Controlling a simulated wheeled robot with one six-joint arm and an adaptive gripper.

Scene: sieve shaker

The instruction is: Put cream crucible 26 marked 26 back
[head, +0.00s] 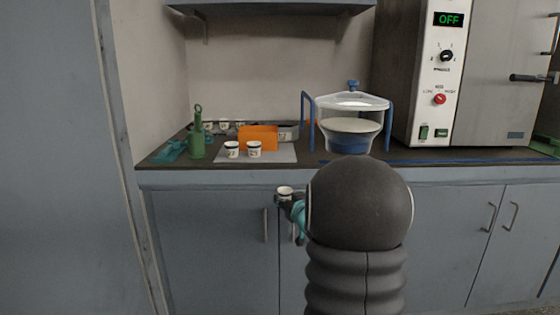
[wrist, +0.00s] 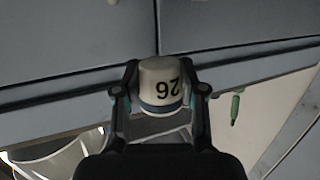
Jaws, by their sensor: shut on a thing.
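Cream crucible 26 (wrist: 160,82) is between the fingers of my gripper (wrist: 160,100) in the wrist view. Its black 26 reads upside down there, and a dark band runs round it. In the head view the held crucible (head: 285,190) is upright, in front of the cabinet doors and just below the counter edge. My gripper (head: 288,200) is partly hidden behind my dark arm there. Two similar cream crucibles, one on the left (head: 232,149) and one on the right (head: 254,149), stand on a grey mat (head: 275,156); their marks are too small to read.
An orange box (head: 259,136) stands behind the mat, with several more crucibles (head: 224,125) at the back left. A green bottle (head: 197,135) and teal item (head: 171,151) are left. A clear-lidded vessel (head: 348,125) and an oven reading OFF (head: 436,80) are right.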

